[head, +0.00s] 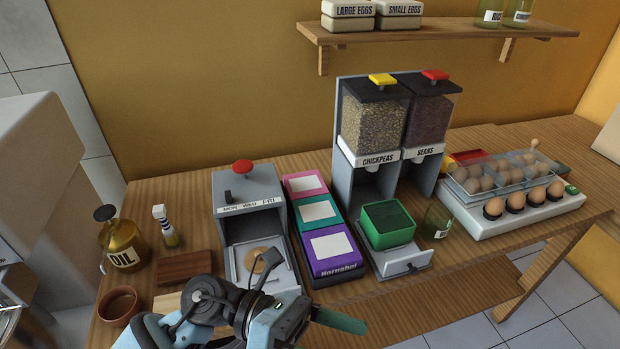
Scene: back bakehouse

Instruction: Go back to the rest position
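My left gripper (325,318) is at the bottom centre of the head view, on an arm that comes in from the lower left. It is over the front edge of the wooden counter (195,213), in front of the grey machine with a red knob (250,205). A green piece sticks out at its right end; I cannot tell whether this is a finger or something held. The gap between the fingers is hidden. My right gripper is not in view.
The green bin (388,224) sits below the chickpeas and beans dispensers (375,125). The glass (437,222) and the egg rack (525,208) are to the right. The oil can (122,250), brown bowl (119,306) and purple box (335,262) are near the arm.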

